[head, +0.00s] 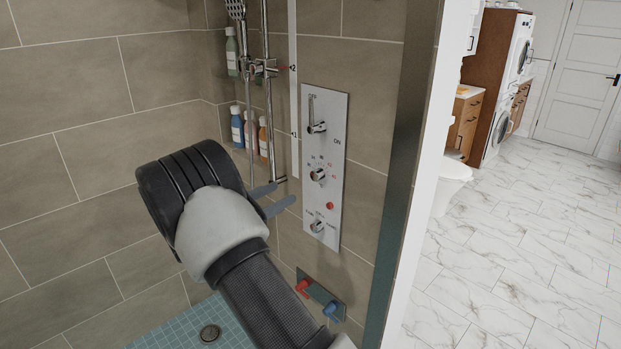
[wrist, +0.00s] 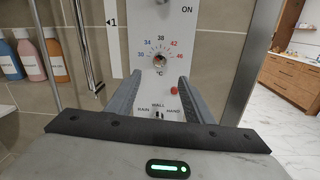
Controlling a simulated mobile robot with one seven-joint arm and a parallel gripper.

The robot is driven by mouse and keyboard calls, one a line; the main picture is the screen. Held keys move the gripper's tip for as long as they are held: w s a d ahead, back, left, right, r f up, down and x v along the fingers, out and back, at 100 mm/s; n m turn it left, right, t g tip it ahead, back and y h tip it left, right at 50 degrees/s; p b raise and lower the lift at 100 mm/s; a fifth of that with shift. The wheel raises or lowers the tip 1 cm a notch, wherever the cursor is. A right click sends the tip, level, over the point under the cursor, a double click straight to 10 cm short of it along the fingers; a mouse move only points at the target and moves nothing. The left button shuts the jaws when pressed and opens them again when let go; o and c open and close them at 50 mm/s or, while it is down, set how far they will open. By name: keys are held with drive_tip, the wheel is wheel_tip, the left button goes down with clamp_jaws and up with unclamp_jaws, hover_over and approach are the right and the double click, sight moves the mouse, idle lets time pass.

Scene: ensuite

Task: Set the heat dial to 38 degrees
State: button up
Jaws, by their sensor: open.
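The heat dial (head: 317,175) is the middle knob on a pale upright control panel (head: 337,120) on the tiled shower wall. In the wrist view the dial (wrist: 159,61) is a small metal knob under an arc of numbers from 30 to 46, with 38 at the top. Its pointer setting is too small to read. My gripper (head: 274,197) is open and empty, left of the panel and slightly below the dial in the head view. In the wrist view its two fingers (wrist: 160,82) point at the panel, with the dial just beyond and between their tips.
An ON lever (head: 317,127) is above the dial. A red button (head: 330,206) and a lower RAIN/WALL/HAND knob (head: 317,226) are below it. A vertical shower rail (head: 267,110) and bottles (head: 237,127) stand left. Red and blue taps (head: 320,297) are lower down.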

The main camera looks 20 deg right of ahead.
sight(314, 177)
drive_tip(key=p+x, duration=0.1)
drive_tip(key=x, duration=1.2)
drive_tip(key=shift+w+d, duration=0.1)
drive_tip(key=shift+d, duration=0.05)
drive_tip(key=c, duration=1.1)
drive_tip(key=shift+o, duration=0.2)
drive_tip(key=shift+b, duration=0.35)
